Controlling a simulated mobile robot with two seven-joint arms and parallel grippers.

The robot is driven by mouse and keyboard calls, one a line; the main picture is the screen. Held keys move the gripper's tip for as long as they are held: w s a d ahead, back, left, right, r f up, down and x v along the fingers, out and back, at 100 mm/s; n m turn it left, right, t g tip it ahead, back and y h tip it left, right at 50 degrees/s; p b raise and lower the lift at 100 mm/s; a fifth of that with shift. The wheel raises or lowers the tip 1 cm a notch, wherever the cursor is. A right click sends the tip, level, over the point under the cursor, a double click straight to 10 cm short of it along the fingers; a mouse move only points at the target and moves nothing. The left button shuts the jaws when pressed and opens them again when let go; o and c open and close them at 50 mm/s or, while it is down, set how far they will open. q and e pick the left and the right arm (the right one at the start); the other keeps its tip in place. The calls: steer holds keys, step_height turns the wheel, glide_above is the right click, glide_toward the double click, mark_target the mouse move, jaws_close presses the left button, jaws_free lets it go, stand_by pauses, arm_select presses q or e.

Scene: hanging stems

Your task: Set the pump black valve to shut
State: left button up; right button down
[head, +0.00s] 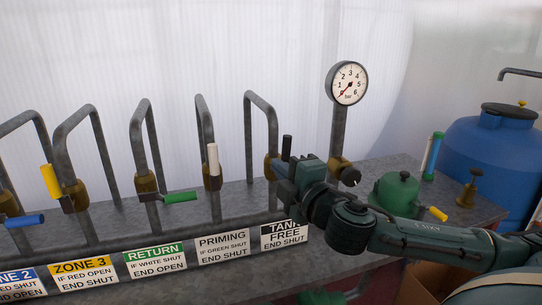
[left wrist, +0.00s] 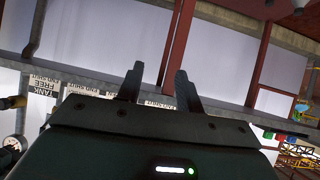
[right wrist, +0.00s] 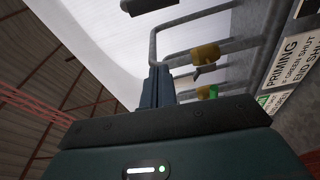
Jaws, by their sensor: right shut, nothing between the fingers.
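The black valve handle (head: 287,147) points up beside its brass valve body (head: 269,166), above the TANK label (head: 284,235). My right gripper (head: 281,169) is shut and empty, its fingertips at the base of this handle; contact cannot be told, and the gripper partly hides the valve. In the right wrist view its fingers (right wrist: 158,86) are together, and a dark bar (right wrist: 150,5), probably the black handle, shows at the top edge. My left gripper (left wrist: 157,85) is open and empty, its fingers apart in the left wrist view.
Upright white (head: 213,158), level green (head: 180,197), yellow (head: 51,181) and blue (head: 24,221) handles stand on pipes to the left. A pressure gauge (head: 347,83), green pump (head: 397,193) and blue tank (head: 491,158) are on the right.

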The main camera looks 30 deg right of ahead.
mark_target(284, 157)
arm_select(q)
steer(key=p, duration=0.1)
steer(key=a+p, duration=0.1)
steer(key=p, duration=0.1)
steer(key=shift+s+a+r+g+y, duration=0.25)
steer(key=shift+a+g+y, duration=0.05)
steer(key=shift+a, duration=0.05)
arm_select(e)
steer(key=w+d, duration=0.5)
steer(key=w, duration=0.2)
steer(key=shift+w+f+h, duration=0.2)
steer(key=shift+w+h, duration=0.05)
steer(key=shift+h, duration=0.15)
arm_select(q)
steer(key=shift+f, duration=0.15)
